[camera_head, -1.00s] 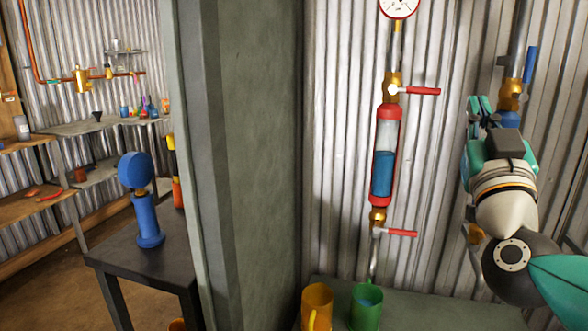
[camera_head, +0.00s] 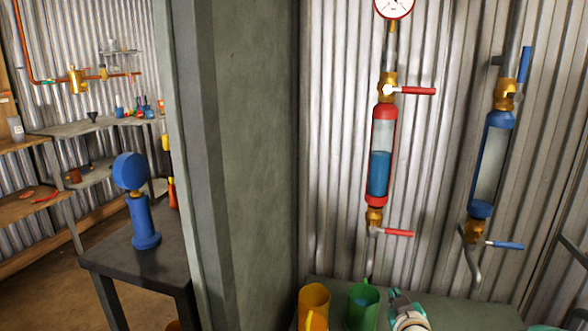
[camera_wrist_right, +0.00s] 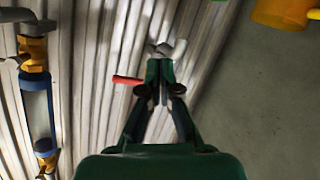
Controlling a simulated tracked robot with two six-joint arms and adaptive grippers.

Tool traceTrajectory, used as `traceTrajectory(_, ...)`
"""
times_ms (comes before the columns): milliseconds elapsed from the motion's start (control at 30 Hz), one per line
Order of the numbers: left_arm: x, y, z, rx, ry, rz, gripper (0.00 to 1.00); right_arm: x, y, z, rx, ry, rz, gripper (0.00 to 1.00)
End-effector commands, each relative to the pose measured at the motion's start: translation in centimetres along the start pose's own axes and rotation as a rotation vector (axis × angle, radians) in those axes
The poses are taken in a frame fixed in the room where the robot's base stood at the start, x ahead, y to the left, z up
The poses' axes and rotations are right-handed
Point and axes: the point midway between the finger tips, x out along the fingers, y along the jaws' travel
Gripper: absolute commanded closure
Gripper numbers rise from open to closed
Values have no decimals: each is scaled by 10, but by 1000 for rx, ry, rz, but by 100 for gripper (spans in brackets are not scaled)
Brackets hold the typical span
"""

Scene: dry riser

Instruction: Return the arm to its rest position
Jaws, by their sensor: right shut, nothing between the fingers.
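My right gripper (camera_head: 398,296) is low in the head view, just right of the green mug (camera_head: 363,305), with only its front part in the frame. In the wrist view its fingers (camera_wrist_right: 160,68) are together with nothing between them. A red valve handle (camera_wrist_right: 127,80) shows left of the fingers there; I cannot tell its distance from them. Most of my right arm is below the head frame. My left gripper is in neither view.
A red-framed cylinder (camera_head: 379,175) with blue liquid and a blue-framed cylinder (camera_head: 490,165) hang on the corrugated wall. The orange mug (camera_head: 314,305) stands beside the green one. A grey-green pillar (camera_head: 255,150) separates the side room with a blue dial stand (camera_head: 142,220).

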Motion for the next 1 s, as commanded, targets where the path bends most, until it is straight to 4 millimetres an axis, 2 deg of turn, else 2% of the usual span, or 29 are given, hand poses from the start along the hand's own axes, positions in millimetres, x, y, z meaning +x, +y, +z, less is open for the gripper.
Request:
traceTrajectory(33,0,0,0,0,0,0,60,2,-17,40,7,-76,-44,100)
traceTrajectory(167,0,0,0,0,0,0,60,-10,-61,129,48,-258,-159,100)
traceTrajectory(200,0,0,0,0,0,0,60,-18,-75,156,66,-317,-195,100)
traceTrajectory(267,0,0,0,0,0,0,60,-33,-95,194,97,-407,-247,100)
traceTrajectory(300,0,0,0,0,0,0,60,-46,-108,219,121,-470,-283,100)
traceTrajectory(400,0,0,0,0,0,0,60,-85,-141,275,189,-631,-365,100)
traceTrajectory(500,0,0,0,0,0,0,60,-128,-168,315,260,-781,-434,100)
traceTrajectory(633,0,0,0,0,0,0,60,-181,-195,345,346,-950,-498,100)
traceTrajectory(800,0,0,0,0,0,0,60,-243,-214,358,494,-1164,-519,100)
traceTrajectory(900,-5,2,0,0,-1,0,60,-250,-212,354,602,-1228,-457,100)
traceTrajectory(933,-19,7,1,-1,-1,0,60,-253,-207,342,596,-1224,-461,100)
traceTrajectory(1000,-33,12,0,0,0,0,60,-257,-202,328,594,-1222,-462,100)
